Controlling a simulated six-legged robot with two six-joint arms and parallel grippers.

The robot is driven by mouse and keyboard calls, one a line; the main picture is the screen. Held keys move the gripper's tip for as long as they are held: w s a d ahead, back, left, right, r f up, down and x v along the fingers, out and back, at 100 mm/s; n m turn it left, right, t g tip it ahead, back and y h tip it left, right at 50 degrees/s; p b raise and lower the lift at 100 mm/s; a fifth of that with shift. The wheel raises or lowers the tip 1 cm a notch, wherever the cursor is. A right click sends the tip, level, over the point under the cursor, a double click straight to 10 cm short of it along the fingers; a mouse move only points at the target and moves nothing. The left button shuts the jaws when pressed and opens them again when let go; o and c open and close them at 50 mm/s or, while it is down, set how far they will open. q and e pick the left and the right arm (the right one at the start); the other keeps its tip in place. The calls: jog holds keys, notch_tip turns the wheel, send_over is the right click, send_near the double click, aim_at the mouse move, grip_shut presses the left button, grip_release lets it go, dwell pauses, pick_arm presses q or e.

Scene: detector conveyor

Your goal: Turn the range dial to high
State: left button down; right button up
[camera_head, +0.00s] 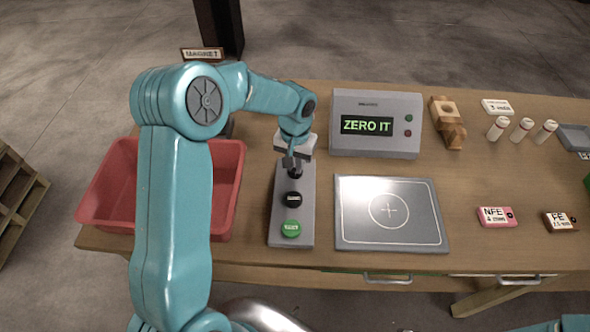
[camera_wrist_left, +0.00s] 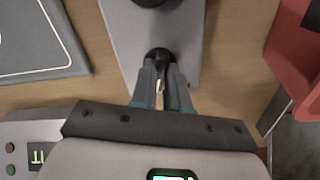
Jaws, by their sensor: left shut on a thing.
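The grey control panel (camera_head: 281,225) lies on the table with a green button (camera_head: 291,229), a black button (camera_head: 292,199) and a small black dial (camera_head: 295,173) in a row. The dial is at the panel's far end and is partly hidden by my left gripper (camera_head: 292,163). In the left wrist view, the fingers of my left gripper (camera_wrist_left: 162,75) are closed on the black dial (camera_wrist_left: 159,54) from above. Which way the dial points cannot be told. My right gripper is not in view.
A detector box (camera_head: 398,104) reading "ZERO IT" stands behind a grey plate (camera_head: 434,240) with a circle and cross. A red bin (camera_head: 228,190) is left of the panel. White bottles, a wooden piece (camera_head: 447,122) and labelled blocks lie to the right.

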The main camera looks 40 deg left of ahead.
pick_arm(q)
jog(key=n+b, duration=0.2)
jog(key=shift+w+f+n, duration=0.1)
jog(key=shift+f+n, duration=0.1)
jog(key=shift+n, duration=0.2)
jog(key=n+b, duration=0.3)
jog(key=shift+n, duration=0.3)
jog(key=n+b, duration=0.1)
jog(key=n, duration=0.2)
jog(key=shift+r, duration=0.15)
jog(key=shift+n+b, duration=0.75)
jog(key=shift+n, duration=0.65)
jog(key=shift+a+r, duration=0.1)
jog(key=c, duration=1.1)
grip_release()
